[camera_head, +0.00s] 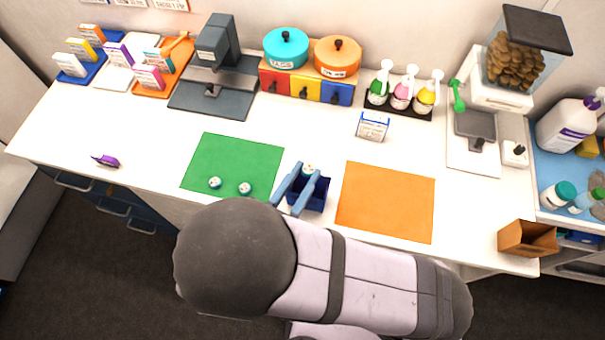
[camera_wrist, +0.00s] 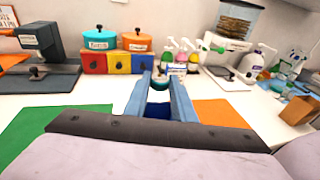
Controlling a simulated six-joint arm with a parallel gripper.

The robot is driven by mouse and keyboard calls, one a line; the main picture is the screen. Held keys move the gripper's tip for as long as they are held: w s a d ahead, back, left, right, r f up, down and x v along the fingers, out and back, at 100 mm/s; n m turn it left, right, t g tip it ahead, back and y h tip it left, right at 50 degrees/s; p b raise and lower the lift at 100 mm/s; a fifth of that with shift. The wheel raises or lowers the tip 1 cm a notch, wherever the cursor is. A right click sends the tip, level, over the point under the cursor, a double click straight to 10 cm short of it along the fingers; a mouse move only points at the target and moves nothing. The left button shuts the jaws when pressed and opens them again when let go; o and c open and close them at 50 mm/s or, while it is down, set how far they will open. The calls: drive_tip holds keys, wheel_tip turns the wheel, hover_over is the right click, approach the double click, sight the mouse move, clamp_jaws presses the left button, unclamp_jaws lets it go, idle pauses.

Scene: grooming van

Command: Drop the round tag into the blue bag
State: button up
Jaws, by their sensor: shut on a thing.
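My gripper (camera_head: 307,172) is shut on a small round white-and-teal piece, the round tag (camera_head: 309,168), held between its blue fingertips. The tag also shows between the fingers in the wrist view (camera_wrist: 160,84). The blue bag (camera_head: 319,194) is a dark blue open container on the white counter between the green and orange mats. My fingers reach across above it, with the tag near its far edge; the fingers hide part of the bag. In the wrist view the bag (camera_wrist: 158,110) shows between the fingers, below the tag. Their exact height gap cannot be told.
Two similar round pieces (camera_head: 245,188) (camera_head: 215,183) lie on the green mat (camera_head: 235,155). The orange mat (camera_head: 388,200) is bare. A small card stand (camera_head: 373,126) stands behind. Pump bottles (camera_head: 401,94), drawers with pots (camera_head: 306,86) and a scale (camera_head: 474,133) line the back.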

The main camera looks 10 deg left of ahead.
drive_tip(key=shift+f+b, duration=3.25)
drive_tip(key=shift+f, duration=0.45)
drive_tip(key=shift+s+d+f+b, duration=0.1)
drive_tip(key=shift+s+f+b, duration=0.05)
drive_tip(key=shift+f+b, duration=1.35)
drive_tip(key=shift+f, duration=0.55)
drive_tip(key=shift+d, duration=0.1)
drive_tip(key=o, duration=1)
drive_tip(key=shift+o, duration=0.2)
drive_tip(key=shift+r, duration=0.15)
drive_tip(key=shift+o, duration=0.3)
wheel_tip(320, 180, up, 4)
drive_tip(key=p, duration=0.4)
drive_tip(key=shift+a+r+p, duration=0.2)
drive_tip(key=shift+r+p, duration=0.8)
drive_tip(key=shift+p, duration=0.05)
